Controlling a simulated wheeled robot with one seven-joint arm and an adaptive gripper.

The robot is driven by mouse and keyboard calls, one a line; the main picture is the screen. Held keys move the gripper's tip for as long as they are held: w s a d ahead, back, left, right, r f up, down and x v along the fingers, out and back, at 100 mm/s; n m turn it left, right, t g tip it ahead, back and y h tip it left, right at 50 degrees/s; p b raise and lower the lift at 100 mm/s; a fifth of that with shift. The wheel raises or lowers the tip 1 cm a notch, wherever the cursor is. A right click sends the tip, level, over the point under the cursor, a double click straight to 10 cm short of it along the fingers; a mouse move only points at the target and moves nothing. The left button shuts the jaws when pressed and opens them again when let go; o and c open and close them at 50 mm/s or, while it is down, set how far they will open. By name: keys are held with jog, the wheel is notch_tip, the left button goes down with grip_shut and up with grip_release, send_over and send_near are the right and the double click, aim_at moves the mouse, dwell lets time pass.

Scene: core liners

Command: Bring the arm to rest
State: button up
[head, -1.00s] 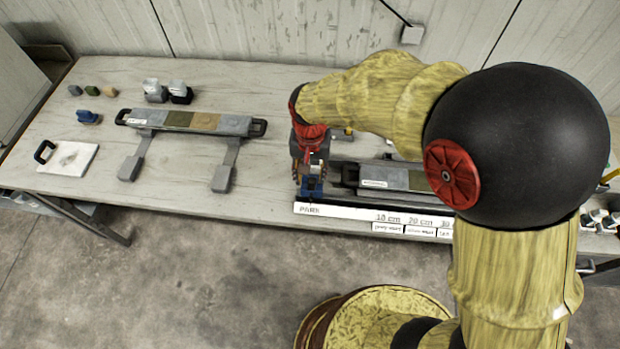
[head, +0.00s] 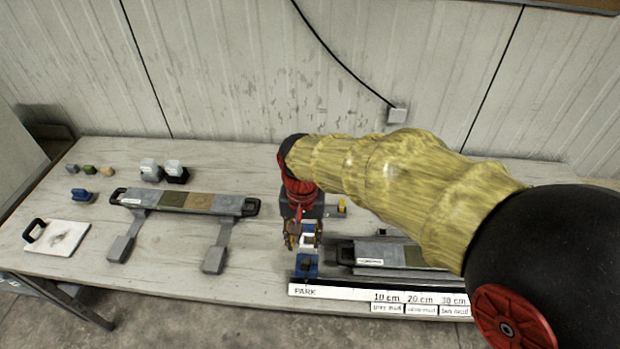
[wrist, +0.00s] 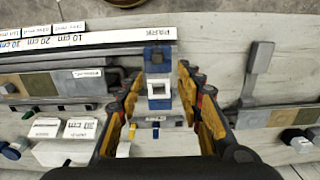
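A blue and white block (head: 307,267) stands by the PARK end of the white label strip (head: 340,293). It also shows in the wrist view (wrist: 158,66), with a white square frame on it. My gripper (head: 303,236) is above the block, pointing down. In the wrist view my gripper (wrist: 161,98) has its yellow and black fingers spread, one on each side of the block, with gaps between. Nothing is held. My arm reaches over the bench from the right.
A tray of coloured core segments (head: 185,201) on grey feet stands left of my gripper. A second tray (head: 375,256) lies close on the right. A white board (head: 57,237), a blue-topped item (head: 82,195) and white-topped containers (head: 175,172) sit farther left. Bare bench (head: 265,260) lies between the trays.

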jog(key=s+d+r+t+b, duration=0.1)
jog(key=s+d+r+t, duration=0.1)
jog(key=d, duration=0.6)
jog(key=s+d+r+t+b, duration=0.1)
jog(key=s+d+r, duration=0.3)
jog(key=s+d, duration=0.3)
jog(key=s+d+r+t+b, duration=0.2)
jog(key=s+d+r, duration=0.2)
jog(key=d, duration=0.5)
jog(key=shift+s+d+t, duration=0.3)
jog(key=shift+s, duration=0.15)
jog(key=shift+r, duration=0.1)
